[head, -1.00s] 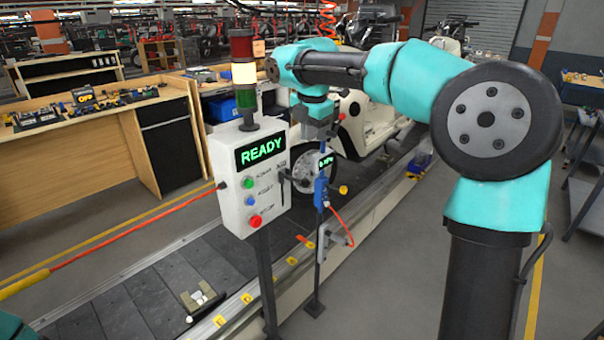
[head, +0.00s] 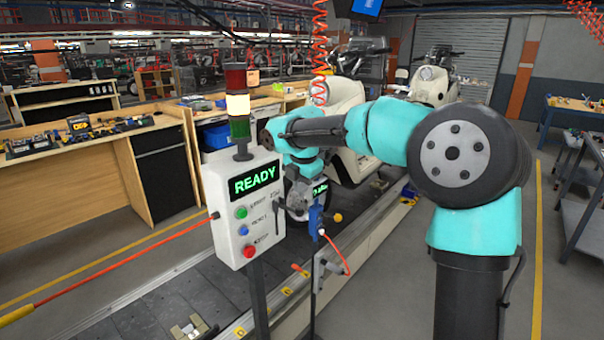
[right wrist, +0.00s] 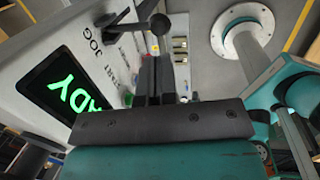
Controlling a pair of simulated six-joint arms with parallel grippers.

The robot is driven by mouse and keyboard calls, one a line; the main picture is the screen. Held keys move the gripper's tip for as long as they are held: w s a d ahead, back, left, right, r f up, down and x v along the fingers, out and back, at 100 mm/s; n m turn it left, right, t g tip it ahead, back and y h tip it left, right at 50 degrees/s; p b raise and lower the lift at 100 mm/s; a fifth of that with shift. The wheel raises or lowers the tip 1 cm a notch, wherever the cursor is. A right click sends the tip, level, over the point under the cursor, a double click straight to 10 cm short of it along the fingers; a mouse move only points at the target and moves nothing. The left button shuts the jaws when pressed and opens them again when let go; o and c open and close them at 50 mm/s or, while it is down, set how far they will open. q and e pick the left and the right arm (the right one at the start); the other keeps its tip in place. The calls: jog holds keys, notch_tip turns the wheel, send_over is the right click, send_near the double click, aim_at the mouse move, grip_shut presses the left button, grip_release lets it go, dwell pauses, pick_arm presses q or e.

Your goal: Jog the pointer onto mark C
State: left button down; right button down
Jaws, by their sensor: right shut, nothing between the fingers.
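The grey control box (head: 243,215) stands on a post in front of the conveyor, its screen reading READY. It carries green, blue and red buttons. The jog lever (head: 279,196) is on its right side; in the right wrist view its dark ball knob (right wrist: 160,24) is just beyond my fingertips. My right gripper (head: 297,200) is beside the lever, shut and empty; its fingers (right wrist: 156,66) show together in the wrist view. An orange-red piece (head: 298,267), likely the pointer, lies by the yellow marks (head: 287,291) on the conveyor edge. Their letters are too small to read surely. My left gripper is out of view.
A blue tool (head: 316,220) with an orange hose stands on a stand close right of my right gripper. A signal tower (head: 238,110) rises above the box. The conveyor slats (head: 150,318) run behind, with a small block fixture (head: 190,328) on them.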

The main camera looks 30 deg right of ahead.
aim_at(299, 208)
jog(key=f, duration=0.3)
jog(key=w+f, duration=0.1)
jog(key=f, duration=0.2)
jog(key=shift+w+d, duration=0.1)
jog(key=shift+d, duration=0.05)
